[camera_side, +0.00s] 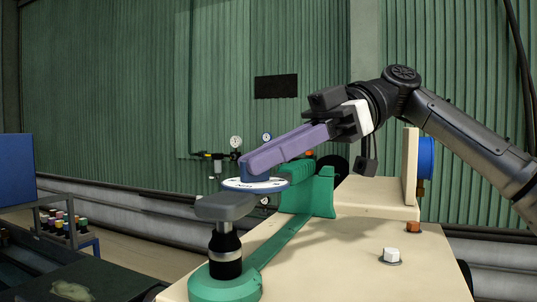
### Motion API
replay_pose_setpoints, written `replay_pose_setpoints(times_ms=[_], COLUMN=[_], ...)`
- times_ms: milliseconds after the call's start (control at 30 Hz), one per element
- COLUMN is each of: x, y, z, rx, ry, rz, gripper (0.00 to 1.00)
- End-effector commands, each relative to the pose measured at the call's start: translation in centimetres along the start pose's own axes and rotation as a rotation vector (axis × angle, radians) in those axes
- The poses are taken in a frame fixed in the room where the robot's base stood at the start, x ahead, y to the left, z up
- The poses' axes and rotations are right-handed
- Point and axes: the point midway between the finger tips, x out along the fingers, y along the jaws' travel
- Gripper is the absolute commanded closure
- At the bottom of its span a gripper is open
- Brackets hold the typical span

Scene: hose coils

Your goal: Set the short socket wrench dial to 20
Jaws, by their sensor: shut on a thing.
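A purple wrench (280,151) slants down to the left from my gripper (338,128). My gripper is shut on its upper right end. The wrench's lower left end meets a blue hub (262,175) on a round white dial (246,186) with a blue rim. The dial's marks are too small to read, so its setting cannot be told. The dial sits above a grey block (226,206) on a black and silver post (225,252). A green fixture (308,194) stands just right of the dial.
The cream table (330,262) carries a white hex piece (391,254) and an orange one (413,228) at the right. A cream upright panel with a blue round part (427,158) stands behind them. A rack of coloured items (66,226) is at the far left. The table's front middle is clear.

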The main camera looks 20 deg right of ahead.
Motion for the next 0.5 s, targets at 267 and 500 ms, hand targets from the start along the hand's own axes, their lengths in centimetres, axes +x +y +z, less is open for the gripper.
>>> replay_pose_setpoints(times_ms=[267, 500], x=[0.22, 0.26], y=[0.08, 0.08], z=[0.36, 0.4], rx=[0.004, 0.005], ry=[-0.008, -0.009], rz=[-0.015, -0.016], gripper=[1.0, 0.83])
